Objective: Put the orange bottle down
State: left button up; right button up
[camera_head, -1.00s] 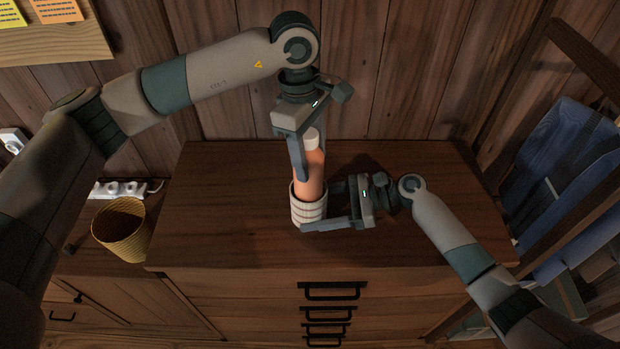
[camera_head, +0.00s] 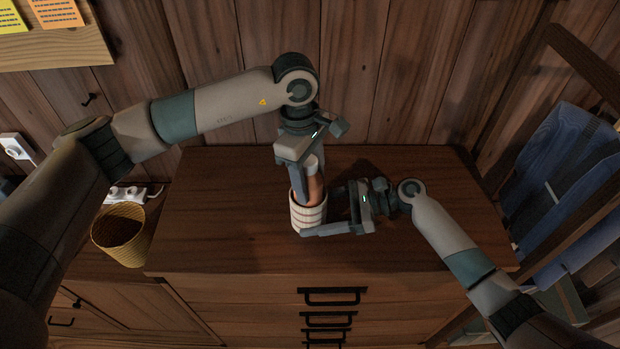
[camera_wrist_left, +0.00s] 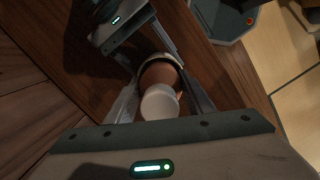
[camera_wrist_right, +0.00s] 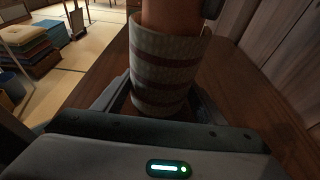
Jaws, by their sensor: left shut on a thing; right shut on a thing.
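The orange bottle (camera_head: 315,187) has a white cap and stands upright, its lower part inside a striped, ribbed cup (camera_head: 309,217) on the dresser top. My left gripper (camera_head: 305,190) points down from above and is shut on the bottle. The bottle's white cap (camera_wrist_left: 160,102) shows between the fingers in the left wrist view. My right gripper (camera_head: 326,212) reaches in from the right and is shut on the cup. The right wrist view shows the striped cup (camera_wrist_right: 165,75) between the fingers with the bottle (camera_wrist_right: 172,18) rising from it. The bottle's base is hidden inside the cup.
The wooden dresser top (camera_head: 220,215) is clear on both sides of the cup. A yellow woven basket (camera_head: 122,235) and a white power strip (camera_head: 133,192) are at the left. A chair with blue cloth (camera_head: 565,180) stands at the right. The plank wall is behind.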

pick_arm(q)
jog(key=shift+f, duration=0.5)
dwell(0.3)
jog(key=o, duration=1.5)
jog(key=shift+w+a+r, duration=0.1)
jog(key=shift+a+r, duration=0.05)
jog(key=shift+r, duration=1.3)
jog(key=shift+w+a+r, duration=0.1)
jog(key=shift+r, duration=1.3)
jog(key=shift+w+a+r, duration=0.1)
jog(key=shift+a+r, duration=0.05)
jog(key=shift+r, duration=1.3)
jog(key=shift+s, duration=0.1)
pick_arm(e)
jog(key=o, duration=0.9)
jog(key=shift+d, duration=0.1)
jog(key=v, duration=1.2)
